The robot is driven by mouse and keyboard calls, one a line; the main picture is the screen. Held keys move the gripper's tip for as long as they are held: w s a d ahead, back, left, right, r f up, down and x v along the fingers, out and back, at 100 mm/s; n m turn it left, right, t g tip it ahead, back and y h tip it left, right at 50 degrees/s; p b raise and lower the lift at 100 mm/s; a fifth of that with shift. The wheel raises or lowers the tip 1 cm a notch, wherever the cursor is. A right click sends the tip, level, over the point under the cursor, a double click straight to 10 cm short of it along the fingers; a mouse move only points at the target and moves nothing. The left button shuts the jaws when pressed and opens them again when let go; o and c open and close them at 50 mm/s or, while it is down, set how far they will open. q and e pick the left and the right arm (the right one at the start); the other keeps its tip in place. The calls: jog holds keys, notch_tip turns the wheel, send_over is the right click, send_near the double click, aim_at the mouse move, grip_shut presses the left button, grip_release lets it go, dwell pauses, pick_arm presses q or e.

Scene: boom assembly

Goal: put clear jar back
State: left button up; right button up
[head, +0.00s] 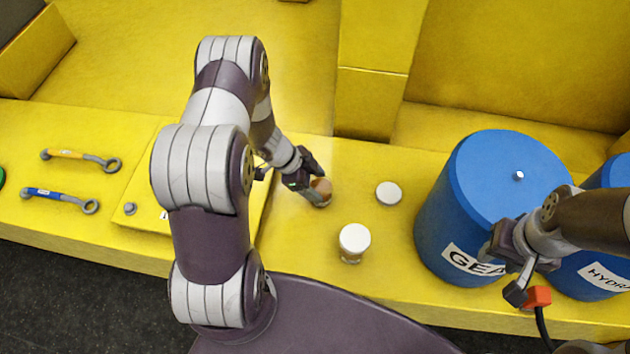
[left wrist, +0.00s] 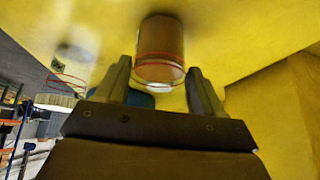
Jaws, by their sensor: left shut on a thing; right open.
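A clear jar with brown contents (head: 321,192) is at my left gripper (head: 309,178) over the middle of the yellow ledge. In the left wrist view the jar (left wrist: 161,50) is between the fingertips of my left gripper (left wrist: 160,82), which is shut on it. No lid shows on this jar. I cannot tell whether its base touches the ledge. A loose white round lid (head: 388,193) lies to its right. A second jar with a white lid (head: 354,241) stands nearer the front edge. My right gripper (head: 508,276) is open in front of the blue drum.
A large blue drum (head: 500,190) and another blue drum (head: 600,285) stand at the right. An orange-red piece (head: 538,296) on a black cable is beside my right gripper. Wrenches with a yellow (head: 65,154) and a blue handle (head: 43,193) lie at the left.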

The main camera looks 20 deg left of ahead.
pick_arm(q)
jog(key=o, duration=1.3)
jog(key=shift+w+f, duration=0.15)
jog(key=shift+w, duration=0.05)
jog(key=shift+c, duration=0.2)
jog(key=shift+s, duration=0.1)
